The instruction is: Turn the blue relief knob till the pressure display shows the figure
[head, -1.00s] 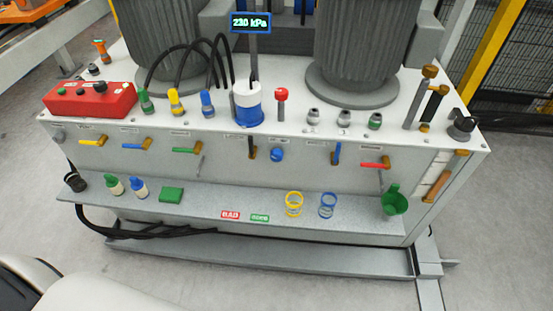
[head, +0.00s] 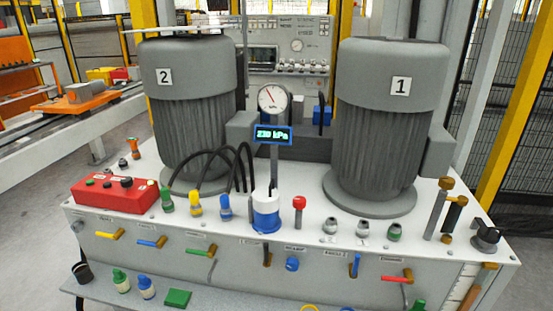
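The blue relief knob (head: 292,264) sits on the white front panel of the unit, right of the middle, between a dark upright lever and a blue-handled lever. The pressure display (head: 273,135) is a small dark box with a blue edge on a post; it appears to read 230 kPa. A round white dial gauge (head: 272,98) with a red needle stands just above it. Neither of my grippers is in view, and nothing touches the knob.
Levers with yellow (head: 108,235), green (head: 201,251) and red (head: 396,279) handles stick out along the panel. A white-and-blue canister (head: 265,211) and a red-topped knob (head: 299,203) stand on the top above the knob. Two grey motors (head: 195,115) rise behind. The front shelf is partly cut off below.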

